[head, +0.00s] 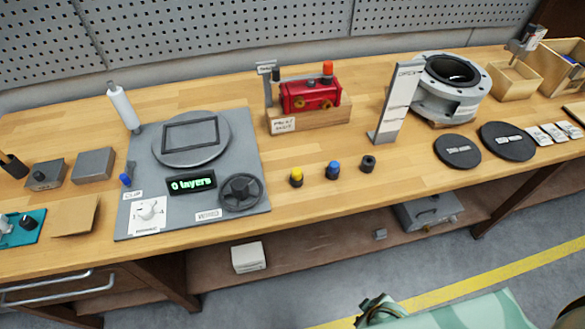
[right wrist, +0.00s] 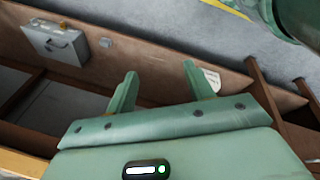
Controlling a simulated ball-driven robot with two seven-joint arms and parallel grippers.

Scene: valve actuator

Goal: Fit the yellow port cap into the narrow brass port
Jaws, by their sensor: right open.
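The yellow port cap (head: 296,177) stands on the wooden table in front of the actuator, with a dark lower part. The red valve actuator (head: 310,95) sits on a wooden block at the back middle. Small brass ports (head: 325,104) show on its front; which is the narrow one is too small to tell. My right gripper (right wrist: 160,82) is open and empty in the right wrist view, above the lower shelf area and away from the cap. A green part of my right arm shows at the bottom right of the head view. My left gripper is not in view.
A blue cap (head: 333,170) and a black cap (head: 367,163) stand right of the yellow one. A grey panel (head: 250,150) with a handwheel lies left. An upright white gauge stand (head: 397,100) and a grey flanged housing (head: 450,88) stand right. The table's front strip is clear.

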